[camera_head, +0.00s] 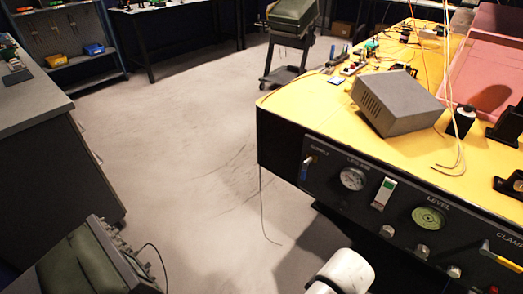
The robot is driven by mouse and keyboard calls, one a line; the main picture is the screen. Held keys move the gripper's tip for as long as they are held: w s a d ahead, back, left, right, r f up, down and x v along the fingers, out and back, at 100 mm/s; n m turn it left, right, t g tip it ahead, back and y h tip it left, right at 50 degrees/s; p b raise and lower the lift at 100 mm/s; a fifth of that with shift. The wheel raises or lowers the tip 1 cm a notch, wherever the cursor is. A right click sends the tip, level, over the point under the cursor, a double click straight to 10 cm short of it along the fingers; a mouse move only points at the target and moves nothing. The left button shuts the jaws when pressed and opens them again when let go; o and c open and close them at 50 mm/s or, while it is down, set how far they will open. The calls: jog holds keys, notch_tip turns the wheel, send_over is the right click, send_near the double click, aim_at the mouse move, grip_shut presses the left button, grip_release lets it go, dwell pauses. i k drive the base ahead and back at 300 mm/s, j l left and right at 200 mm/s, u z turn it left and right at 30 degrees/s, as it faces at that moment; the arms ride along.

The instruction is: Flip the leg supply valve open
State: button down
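The leg supply valve (306,167) is a small fitting at the left end of the dark front panel (390,218) of a yellow-topped table. It sits under the word SUPPLY. A short light-coloured lever seems to point up from it, but it is too small to tell its exact setting. My gripper is not in view. A white rounded part of my arm shows at the bottom, below the panel and apart from the valve.
The panel also carries a green-and-white switch (384,193), a green dial (428,218), knobs and a yellow lever (501,256) under CLAMP. A grey box (397,102) sits on the tabletop. A thin wire hangs at the table's left corner. Open floor (190,150) lies left of it.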

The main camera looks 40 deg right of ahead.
aim_at(305, 163)
jog(key=i+l, duration=0.1)
jog(key=i, duration=0.9)
